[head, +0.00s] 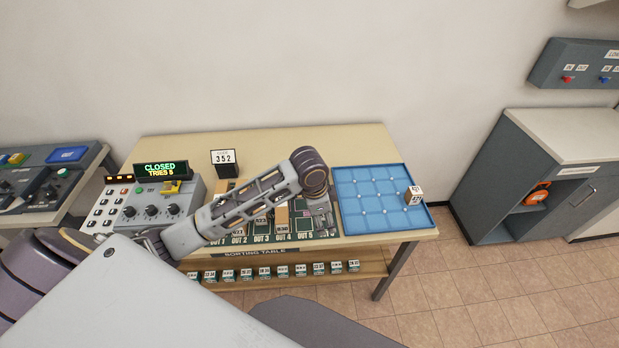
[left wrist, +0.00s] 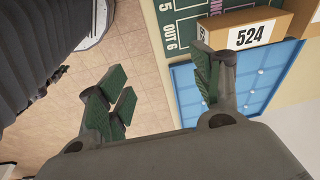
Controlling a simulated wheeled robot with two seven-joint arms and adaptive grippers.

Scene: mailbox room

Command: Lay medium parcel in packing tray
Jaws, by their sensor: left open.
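The packing tray (head: 384,208) is a blue gridded tray on the right end of the sorting table. My left gripper (head: 322,218) is open over the table just left of the tray, its fingers partly visible. In the left wrist view the open fingers (left wrist: 160,95) have nothing between them. A cardboard parcel marked 524 (left wrist: 265,17) is beside the right finger and next to the tray edge (left wrist: 190,100); I cannot tell whether they touch. The arm seems to hide this parcel in the head view. Which parcel is the medium one is unclear.
A small labelled box (head: 413,195) sits at the tray's right side. A tan parcel (head: 282,216) lies on the OUT 4 lane. A console (head: 160,200) with a CLOSED display and a 352 sign (head: 224,162) stand to the left. Most of the tray is bare.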

